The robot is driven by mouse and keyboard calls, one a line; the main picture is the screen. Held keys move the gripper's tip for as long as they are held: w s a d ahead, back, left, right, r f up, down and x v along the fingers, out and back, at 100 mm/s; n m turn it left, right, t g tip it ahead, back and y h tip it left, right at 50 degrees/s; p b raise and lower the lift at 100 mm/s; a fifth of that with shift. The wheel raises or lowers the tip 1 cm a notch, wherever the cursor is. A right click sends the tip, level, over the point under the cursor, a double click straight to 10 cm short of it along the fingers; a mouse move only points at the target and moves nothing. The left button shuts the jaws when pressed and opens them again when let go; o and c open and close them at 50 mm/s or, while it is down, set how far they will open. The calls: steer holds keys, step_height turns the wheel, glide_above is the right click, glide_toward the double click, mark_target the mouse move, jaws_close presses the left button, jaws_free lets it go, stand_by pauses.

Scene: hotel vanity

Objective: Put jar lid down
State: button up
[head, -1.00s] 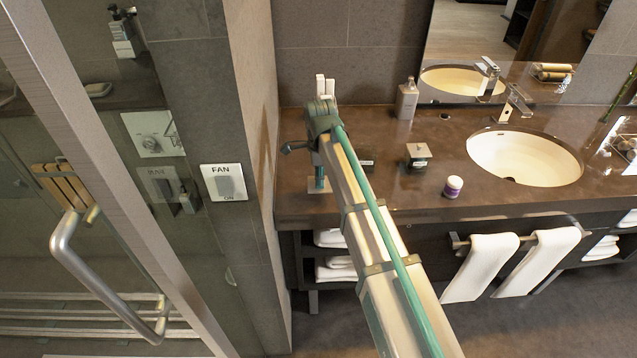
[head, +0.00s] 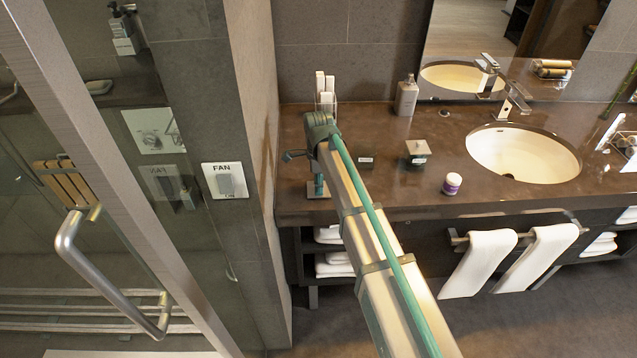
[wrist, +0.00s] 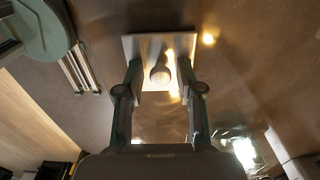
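The jar lid (wrist: 159,48) is a pale square plate with a round knob. In the wrist view it lies beyond my fingertips, with its knob between them. My gripper (wrist: 160,74) is open, with visible gaps between the fingers and the knob. In the head view my gripper (head: 318,186) points down at the left end of the dark counter, and only a little of the lid shows around it. I cannot tell exactly how the lid meets the counter.
A jar with a square knobbed lid (head: 418,152), a purple-and-white container (head: 452,184) and a soap bottle (head: 406,96) stand farther right. The wall (head: 255,130) is close on the left.

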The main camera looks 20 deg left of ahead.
stand_by(0.3)
step_height(320, 180, up, 12)
steer(key=b, duration=0.2)
steer(key=shift+r+b, duration=0.15)
steer(key=shift+b, duration=0.2)
stand_by(0.4)
